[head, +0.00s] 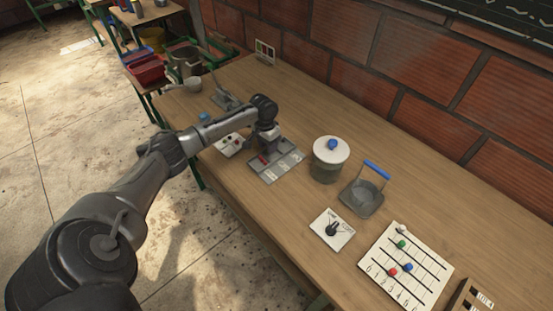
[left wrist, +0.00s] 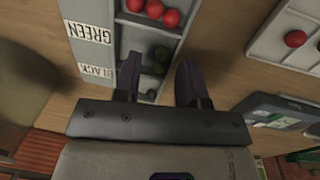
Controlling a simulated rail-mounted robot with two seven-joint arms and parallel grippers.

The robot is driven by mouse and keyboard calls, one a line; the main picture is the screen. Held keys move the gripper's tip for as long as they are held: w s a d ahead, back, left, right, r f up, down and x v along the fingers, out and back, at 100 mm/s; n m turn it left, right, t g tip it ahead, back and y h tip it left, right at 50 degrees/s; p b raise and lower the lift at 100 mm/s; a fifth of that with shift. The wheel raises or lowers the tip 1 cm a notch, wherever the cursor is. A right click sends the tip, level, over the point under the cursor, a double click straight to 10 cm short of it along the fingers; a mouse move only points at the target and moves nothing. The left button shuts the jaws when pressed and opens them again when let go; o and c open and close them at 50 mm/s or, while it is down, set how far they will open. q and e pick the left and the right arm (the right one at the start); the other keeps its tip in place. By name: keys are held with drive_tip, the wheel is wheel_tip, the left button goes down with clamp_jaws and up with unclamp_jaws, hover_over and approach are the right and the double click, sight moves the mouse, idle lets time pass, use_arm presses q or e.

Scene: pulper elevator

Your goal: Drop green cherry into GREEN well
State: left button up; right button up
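The grey sorting tray (head: 283,168) lies on the table, with pale labels along one side. In the left wrist view its labels read GREEN (left wrist: 88,27) and BLACK (left wrist: 97,71). Red cherries (left wrist: 171,17) lie in one well. My left gripper (head: 266,143) is over the tray, pointing down. In the left wrist view its two fingers (left wrist: 159,76) are spread apart, with nothing visibly pinched. The fingers and palm hide part of the tray. My right gripper is in neither view.
A white tray (head: 229,144) with cherries stands beside the sorting tray. A lidded jar (head: 328,165), a blue-handled scoop (head: 363,196), a dial plate (head: 332,229) and a bead board (head: 405,266) stand to the right. A brick wall borders the table's back.

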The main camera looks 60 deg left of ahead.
use_arm(q)
wheel_tip(320, 180, up, 14)
drive_tip(key=a+p, duration=0.1)
drive_tip(key=p, duration=0.2)
drive_tip(key=shift+f, duration=0.15)
drive_tip(key=shift+s, duration=0.1)
idle(0.6)
